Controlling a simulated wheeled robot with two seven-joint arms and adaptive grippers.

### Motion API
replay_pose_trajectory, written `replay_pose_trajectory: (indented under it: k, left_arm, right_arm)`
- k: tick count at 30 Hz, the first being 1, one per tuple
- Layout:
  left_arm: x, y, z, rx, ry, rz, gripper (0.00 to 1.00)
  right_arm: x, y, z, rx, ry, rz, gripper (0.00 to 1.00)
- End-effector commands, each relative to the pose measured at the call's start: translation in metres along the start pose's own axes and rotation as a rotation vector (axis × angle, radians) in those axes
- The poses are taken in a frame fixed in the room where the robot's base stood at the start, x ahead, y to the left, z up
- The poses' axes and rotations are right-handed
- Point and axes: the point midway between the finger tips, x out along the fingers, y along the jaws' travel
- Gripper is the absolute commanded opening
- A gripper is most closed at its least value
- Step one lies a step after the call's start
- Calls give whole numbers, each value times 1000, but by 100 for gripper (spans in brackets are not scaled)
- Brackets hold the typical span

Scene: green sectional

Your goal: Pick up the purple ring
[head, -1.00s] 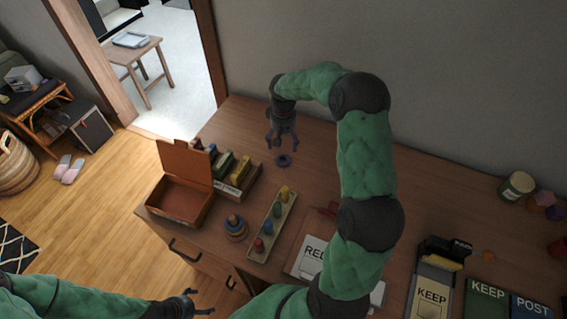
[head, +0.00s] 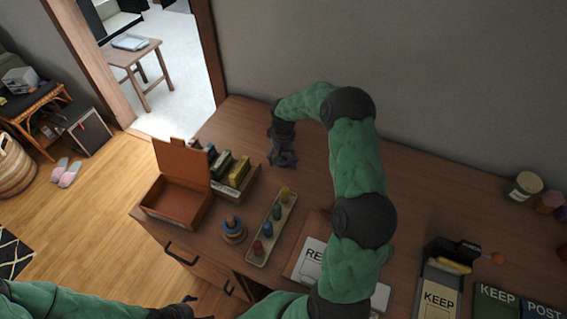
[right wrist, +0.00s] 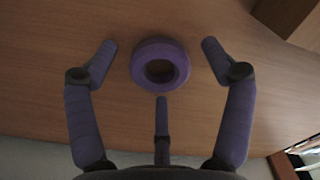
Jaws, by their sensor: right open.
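The purple ring (right wrist: 160,64) lies flat on the wooden table in the right wrist view, with its hole facing up. My right gripper (right wrist: 160,62) is open, with two fingers on either side of the ring and a third finger below it in the picture. The fingers look apart from the ring. In the head view my right gripper (head: 281,160) is low over the table and hides most or all of the ring. My left gripper (head: 192,303) is at the bottom left, away from the ring; its jaw state is unclear.
An open brown box (head: 177,203) and a tray of small boxes (head: 240,181) stand left of the right gripper. A peg board (head: 261,247) and a ring stacker (head: 232,231) stand nearer. Table to the gripper's right, toward the wall, is clear.

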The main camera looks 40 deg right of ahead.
Motion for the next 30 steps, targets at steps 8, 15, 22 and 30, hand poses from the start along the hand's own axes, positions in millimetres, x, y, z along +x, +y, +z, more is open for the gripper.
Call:
replay_pose_trajectory:
  k: [8,15,22,30]
  left_arm:
    - [-1,0,0,0,0,0,82]
    - [-1,0,0,0,0,0,82]
    - [-1,0,0,0,0,0,82]
    - [-10,4,0,0,0,0,82]
  right_arm:
    - [-1,0,0,1,2,0,60]
    - [-1,0,0,1,1,0,36]
    - [-1,0,0,1,1,0,36]
    - [-19,0,0,2,2,0,35]
